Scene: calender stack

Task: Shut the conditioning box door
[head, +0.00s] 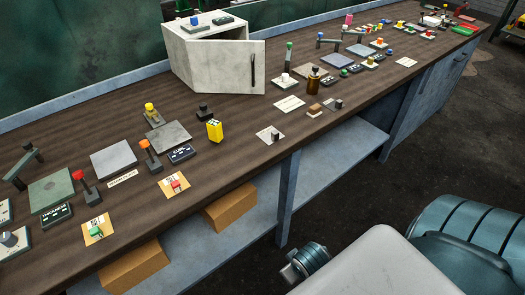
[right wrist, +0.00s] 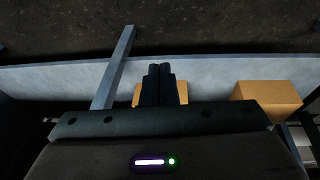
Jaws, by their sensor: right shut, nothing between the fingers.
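The conditioning box (head: 177,58) is a pale grey cabinet at the back of the bench in the head view. Its door (head: 222,68) stands partly open, swung outward, with its free edge to the right. A dark upright handle (head: 252,70) is near that free edge. Little of the interior shows behind the door. My right gripper (right wrist: 160,70) shows in the right wrist view with its dark fingers together and empty. It is away from the door, with the lower shelf and cardboard boxes beyond it. My left gripper is not in view.
Cardboard boxes (head: 230,208) sit on the lower shelf (head: 335,152). Dark open floor lies before the bench.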

